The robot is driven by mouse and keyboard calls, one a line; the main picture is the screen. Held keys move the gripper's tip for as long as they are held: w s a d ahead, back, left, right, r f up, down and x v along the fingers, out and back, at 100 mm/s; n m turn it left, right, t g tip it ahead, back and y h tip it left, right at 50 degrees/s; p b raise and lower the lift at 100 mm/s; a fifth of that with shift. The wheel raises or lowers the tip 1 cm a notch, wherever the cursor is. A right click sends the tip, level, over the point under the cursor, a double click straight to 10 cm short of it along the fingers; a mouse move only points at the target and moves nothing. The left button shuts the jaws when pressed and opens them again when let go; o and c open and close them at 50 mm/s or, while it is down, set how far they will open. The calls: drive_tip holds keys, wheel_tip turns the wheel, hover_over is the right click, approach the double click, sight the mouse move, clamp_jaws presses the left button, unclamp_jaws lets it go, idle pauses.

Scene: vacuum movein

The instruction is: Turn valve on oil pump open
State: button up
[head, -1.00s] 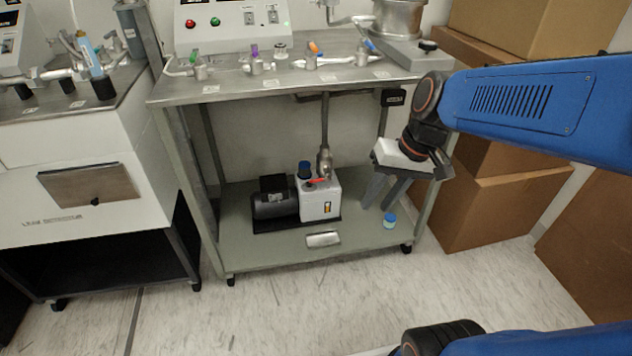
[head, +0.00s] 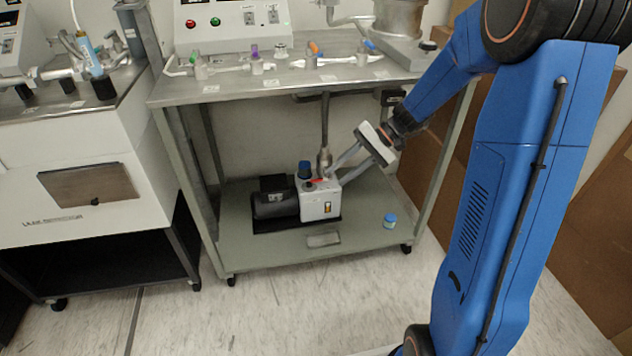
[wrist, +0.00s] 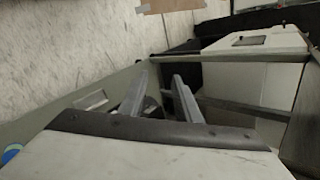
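The oil pump (head: 318,207) sits on the cart's lower shelf, with a white body, a black motor (head: 273,205) on its left and a blue cap (head: 305,168) on top. A small red valve handle (head: 314,181) lies across its top, beside the metal pipe (head: 325,130). My gripper (head: 337,175) reaches in from the right, its fingers open and pointing left at the pump's upper right, close to the handle. Contact cannot be told. In the wrist view the fingers (wrist: 160,80) are apart; the pump is mostly hidden behind them and the handle cannot be made out.
The cart's steel top (head: 270,85) with several coloured valves is above my gripper. The cart's right front leg (head: 440,170) stands near my arm. A small blue-capped jar (head: 390,220) and a metal plate (head: 323,240) are on the shelf. Cardboard boxes (head: 590,230) are at right.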

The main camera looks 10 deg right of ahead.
drive_tip(key=w+d+f+m+t+y, duration=0.2)
drive_tip(key=w+d+f+m+y, duration=0.1)
drive_tip(key=w+f, duration=0.7)
drive_tip(key=m+t+y, duration=0.2)
drive_tip(key=m+t, duration=0.1)
approach(322, 180)
drive_tip(key=x, duration=1.2)
drive_tip(key=shift+w+a, duration=0.1)
drive_tip(key=shift+a, duration=0.1)
clamp_jaws()
